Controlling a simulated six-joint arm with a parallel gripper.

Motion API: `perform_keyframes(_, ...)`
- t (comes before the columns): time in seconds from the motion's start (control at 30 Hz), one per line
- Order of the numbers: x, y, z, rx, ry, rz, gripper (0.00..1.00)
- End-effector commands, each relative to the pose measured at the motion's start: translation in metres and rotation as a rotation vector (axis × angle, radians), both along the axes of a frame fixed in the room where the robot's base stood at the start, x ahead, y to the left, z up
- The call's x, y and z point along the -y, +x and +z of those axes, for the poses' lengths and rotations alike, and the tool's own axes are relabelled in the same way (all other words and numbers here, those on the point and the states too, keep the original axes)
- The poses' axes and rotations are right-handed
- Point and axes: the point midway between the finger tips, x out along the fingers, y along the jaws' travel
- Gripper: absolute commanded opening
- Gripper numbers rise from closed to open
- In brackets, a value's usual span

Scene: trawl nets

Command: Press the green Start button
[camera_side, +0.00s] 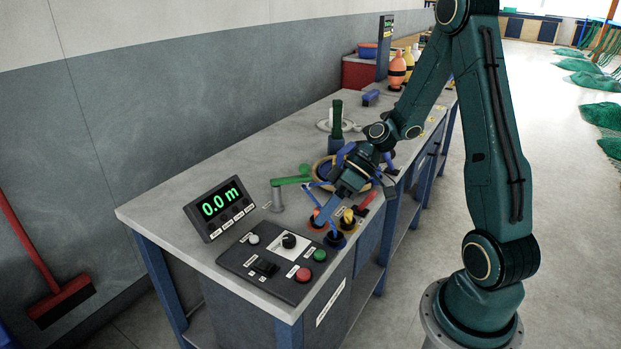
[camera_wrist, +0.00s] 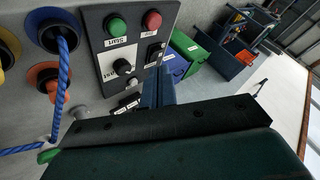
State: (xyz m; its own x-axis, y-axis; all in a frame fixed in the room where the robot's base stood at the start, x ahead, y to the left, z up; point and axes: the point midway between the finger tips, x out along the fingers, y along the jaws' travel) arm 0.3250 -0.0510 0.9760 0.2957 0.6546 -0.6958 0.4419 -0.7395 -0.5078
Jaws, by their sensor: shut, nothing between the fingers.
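The green Start button (camera_side: 319,255) is on the dark control panel (camera_side: 240,262) at the bench's near end, close to a red button (camera_side: 304,274). In the wrist view the green button (camera_wrist: 116,27) carries a Start label below it, with the red button (camera_wrist: 152,20) to its right. My gripper (camera_side: 324,214) is shut and empty, above the bench beyond the panel and apart from the green button. In the wrist view my gripper (camera_wrist: 158,80) points toward the panel, below and right of the green button.
A display reading 0.0 m (camera_side: 221,203) stands behind the panel. Orange, yellow and blue round fittings with blue rope lie close to my gripper; an orange one (camera_wrist: 50,83) shows in the wrist view. A green-handled lever (camera_side: 291,181) stands left of my gripper.

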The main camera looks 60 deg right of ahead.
Motion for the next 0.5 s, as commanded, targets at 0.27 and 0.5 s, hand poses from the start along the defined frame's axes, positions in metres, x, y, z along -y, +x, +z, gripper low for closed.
perform_keyframes(0.27,-0.001,0.000,-0.029,-0.004,0.003,0.000,0.00)
perform_keyframes(0.5,0.000,0.000,-0.053,-0.002,0.002,0.000,0.00)
